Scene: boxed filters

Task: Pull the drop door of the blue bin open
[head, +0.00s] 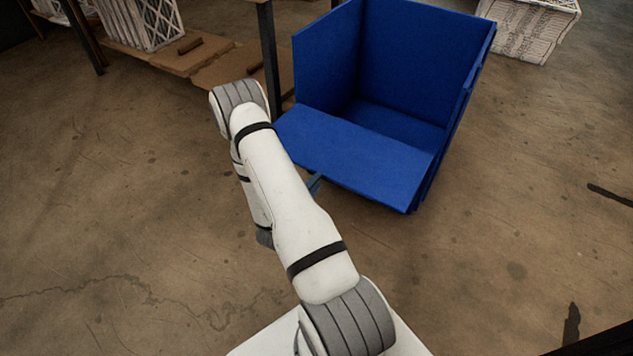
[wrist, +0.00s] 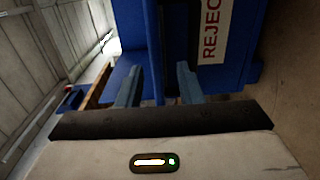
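The blue bin (head: 415,65) stands on the floor at the upper middle of the head view. Its drop door (head: 355,155) is folded down and out toward me, leaving the front open and the inside empty. In the wrist view, the bin's front (wrist: 240,45) bears a white label with red letters reading "REJEC", turned sideways. My gripper (wrist: 158,85) has its two blue-grey fingers apart, close to the bin. A blue edge shows between or just beyond the fingers; contact is unclear. In the head view my arm hides most of the gripper.
A rack with wooden shelf boards (head: 215,65) and a dark post stands left of the bin. A boxed filter (head: 150,20) sits on it. Another white box (head: 528,30) stands on the floor behind the bin at right. The floor right of the bin is mostly clear.

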